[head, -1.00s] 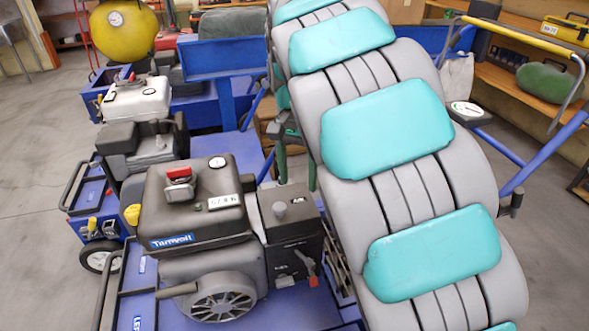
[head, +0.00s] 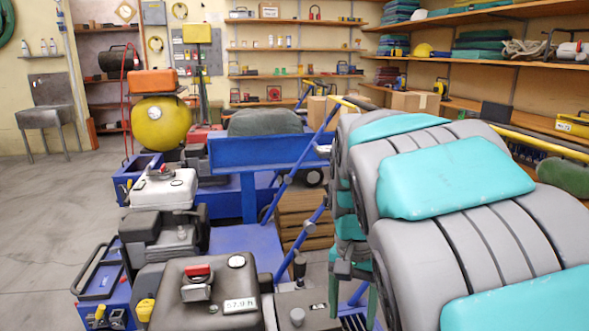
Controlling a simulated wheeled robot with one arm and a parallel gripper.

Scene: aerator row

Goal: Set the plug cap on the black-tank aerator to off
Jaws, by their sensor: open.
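The black-tank aerator (head: 178,312) stands at the bottom of the head view, left of centre, cut off by the lower edge. On its tank are a red-topped cap (head: 198,272), a round gauge (head: 236,261) and a label reading about 57.9 h. A yellow knob (head: 145,310) shows at its left side. I cannot tell which part is the plug cap or how it is set. The engine's lower front is out of view. My gripper is not in view; a grey and teal segmented arm, probably mine, fills the right side.
A white-tank aerator (head: 165,190) stands just behind. Beyond it are a yellow round tank (head: 160,123) and a blue machine (head: 256,150). Wooden shelves (head: 480,92) line the back and right. Open floor (head: 35,215) lies at the left.

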